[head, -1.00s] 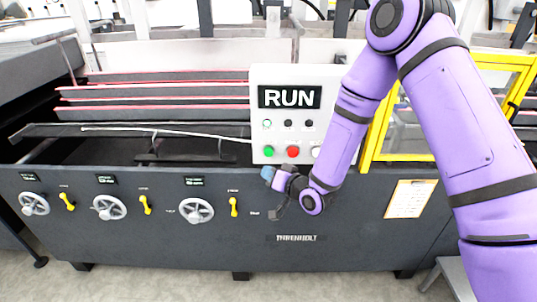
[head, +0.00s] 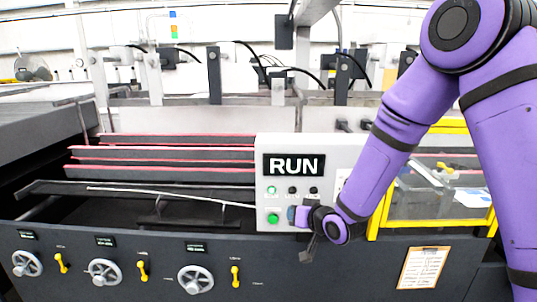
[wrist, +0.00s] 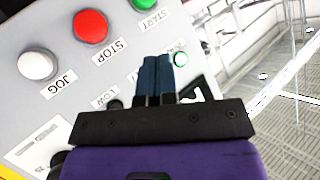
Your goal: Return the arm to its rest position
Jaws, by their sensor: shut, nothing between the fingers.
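My purple arm comes in from the right in the head view. My gripper (head: 295,215) is in front of the lower part of the white RUN control panel (head: 264,145) and hides some of its buttons. In the wrist view my gripper's blue fingers (wrist: 157,78) are together with nothing between them. The panel (wrist: 65,70) fills the left of that view, with the red STOP button (wrist: 90,26), the white JOG button (wrist: 38,64) and part of the green START button (wrist: 144,4). I cannot tell whether the fingertips touch the panel.
The dark machine front has grey handwheels (head: 195,280) and yellow levers (head: 142,271). A yellow-framed clear guard (head: 432,205) stands right of the panel, behind my arm. A clipboard (head: 423,268) hangs below it. Red-edged rails (head: 160,153) lie left of the panel.

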